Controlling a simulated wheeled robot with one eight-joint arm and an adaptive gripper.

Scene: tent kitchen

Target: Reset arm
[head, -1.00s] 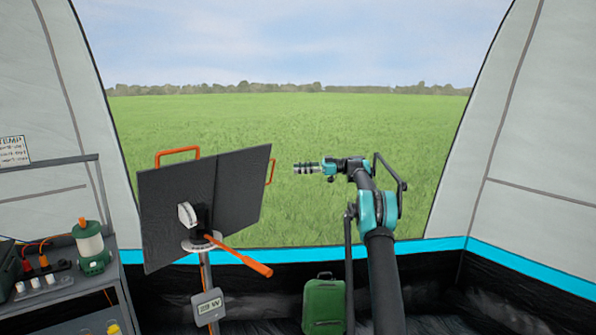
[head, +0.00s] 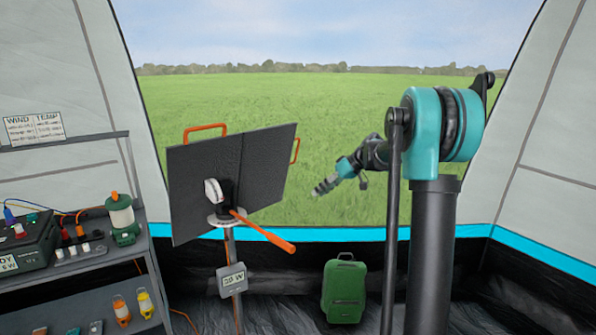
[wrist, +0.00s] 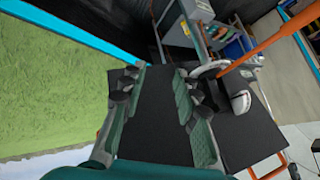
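My arm (head: 432,240) stands upright at the right in the head view, with a teal joint at its top. My gripper (head: 322,187) hangs left of that joint, pointing left and slightly down, right of the folding panel. In the wrist view my gripper (wrist: 158,80) shows two green-padded fingers standing apart, with the dark panel seen through the gap. Nothing appears held between them. The fingers are small in the head view.
The dark panel (head: 205,170) stands left on a post with an orange lever (head: 265,232) and a meter (head: 233,281). A shelf (head: 90,270) with a lantern (head: 122,218) is at far left. A green case (head: 344,290) stands on the floor near my arm.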

